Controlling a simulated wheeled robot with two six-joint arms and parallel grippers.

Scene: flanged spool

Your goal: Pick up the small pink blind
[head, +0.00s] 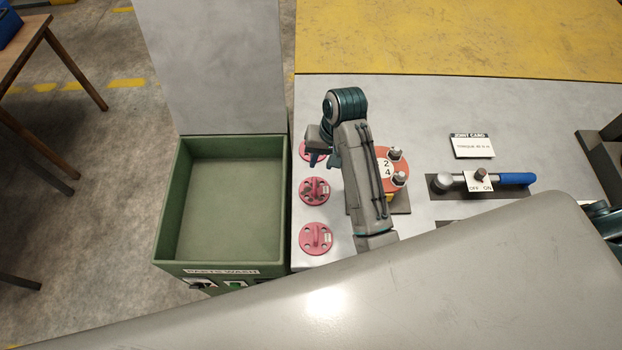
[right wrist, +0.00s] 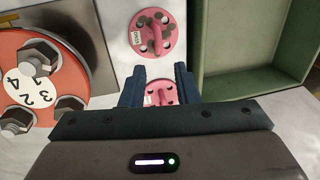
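Three pink blinds with handles lie in a column on the grey bench top. The far one (head: 303,151) is partly hidden by my right gripper in the head view. The middle one (head: 315,190) and the near one (head: 316,238) show fully. My right gripper (head: 314,157) is over the far blind. In the right wrist view its fingers (right wrist: 159,88) are apart, with a pink blind (right wrist: 160,92) showing between them; part of it is hidden by the gripper body. Another pink blind (right wrist: 153,32) lies beyond the fingertips. I cannot tell contact. My left gripper is not in view.
A green parts-wash tub (head: 225,265) stands left of the blinds, empty inside. An orange-red flange (head: 385,157) with bolts is right of my arm, partly hidden. A blue-handled torque wrench (head: 515,179) and a sign (head: 472,145) are farther right.

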